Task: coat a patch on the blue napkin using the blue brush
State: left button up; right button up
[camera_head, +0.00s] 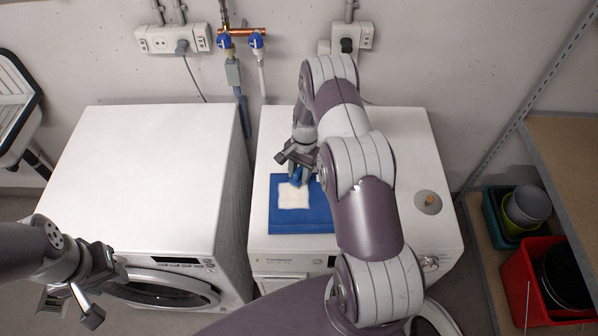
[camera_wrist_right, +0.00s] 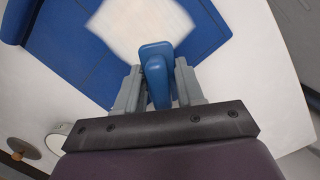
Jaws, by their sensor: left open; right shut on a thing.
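The blue napkin (camera_head: 287,218) lies flat on the right-hand white machine and is partly hidden by my right arm. It also shows in the right wrist view (camera_wrist_right: 65,50). A whitish square patch (camera_head: 292,197) is on it, also seen in the wrist view (camera_wrist_right: 125,25). My right gripper (camera_head: 298,172) is shut on the blue brush (camera_wrist_right: 156,70), over the patch's edge. I cannot tell whether the brush touches the napkin. My left gripper (camera_head: 88,290) is open and empty at the lower left, in front of the left machine.
The left machine top (camera_head: 150,170) is bare. A grey round item with an orange-brown knob (camera_head: 430,202) sits on the right machine's right side. Wall sockets and pipes (camera_head: 240,40) are behind. A shelf at right holds buckets (camera_head: 527,207) and a red bin (camera_head: 520,285).

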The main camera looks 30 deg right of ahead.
jog(key=r, duration=0.1)
jog(key=r+p, duration=0.1)
jog(key=r, duration=0.1)
jog(key=r+p, duration=0.1)
jog(key=r, duration=0.1)
jog(key=shift+s+a, duration=0.15)
jog(key=shift+s, duration=0.15)
jog(key=shift+w+r+p, duration=0.25)
jog(key=shift+r+p, duration=0.5)
jog(key=shift+r, duration=0.45)
jog(key=shift+s+r, duration=0.15)
jog(key=shift+r, duration=0.1)
